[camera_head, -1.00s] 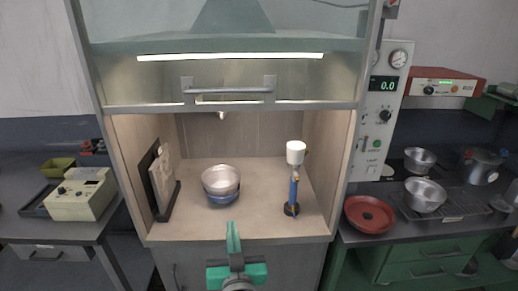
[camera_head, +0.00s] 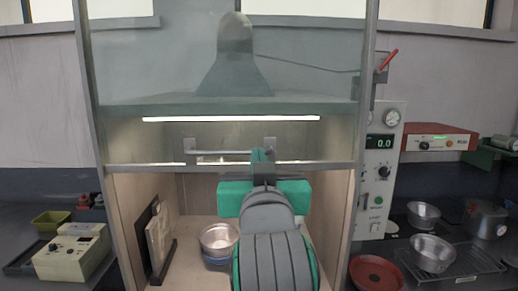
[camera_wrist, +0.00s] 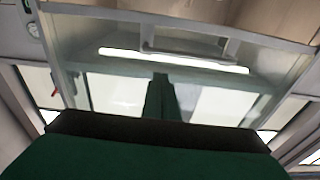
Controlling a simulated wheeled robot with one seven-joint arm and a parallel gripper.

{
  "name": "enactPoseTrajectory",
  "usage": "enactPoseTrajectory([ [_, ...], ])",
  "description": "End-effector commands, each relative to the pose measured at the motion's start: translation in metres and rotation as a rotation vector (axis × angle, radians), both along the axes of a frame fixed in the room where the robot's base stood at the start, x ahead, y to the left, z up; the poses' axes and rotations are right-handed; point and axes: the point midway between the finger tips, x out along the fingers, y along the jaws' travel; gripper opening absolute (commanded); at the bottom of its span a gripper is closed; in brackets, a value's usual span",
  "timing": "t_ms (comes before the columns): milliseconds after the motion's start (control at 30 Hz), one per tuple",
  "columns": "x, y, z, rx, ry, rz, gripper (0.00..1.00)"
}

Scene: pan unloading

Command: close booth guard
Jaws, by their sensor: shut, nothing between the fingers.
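The booth guard (camera_head: 130,134) is a glass sash, raised so that the booth's front stands open below its bottom rail. Its horizontal handle (camera_head: 222,153) sits just above that rail; the wrist view shows the handle (camera_wrist: 188,56) as well, with the guard seen at an angle. My gripper (camera_head: 262,157) is in front of the handle's right part and overlaps it in the head view. In the wrist view my gripper's fingers (camera_wrist: 160,82) are together and empty, and point toward the guard with the handle beyond their tips. I cannot tell whether they touch it.
Inside the booth are stacked metal pans (camera_head: 217,238) and an upright framed board (camera_head: 158,240). My arm hides the booth's right interior. A control panel (camera_head: 382,170) stands at the right, with a red pan (camera_head: 376,274) and metal bowls (camera_head: 432,254) on that bench.

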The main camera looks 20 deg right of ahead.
Motion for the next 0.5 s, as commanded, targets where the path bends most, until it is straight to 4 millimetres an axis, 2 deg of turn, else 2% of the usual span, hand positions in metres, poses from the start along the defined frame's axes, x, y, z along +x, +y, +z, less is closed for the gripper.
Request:
enactPoseTrajectory([
  [33,-0.005,0.000,0.011,-0.005,-0.007,-0.006,0.00],
  [100,-0.010,-0.001,0.019,-0.009,-0.008,-0.010,0.00],
  [267,-0.011,-0.002,0.027,-0.012,-0.007,-0.014,0.00],
  [500,0.019,-0.010,0.030,-0.011,-0.004,-0.014,0.00],
])
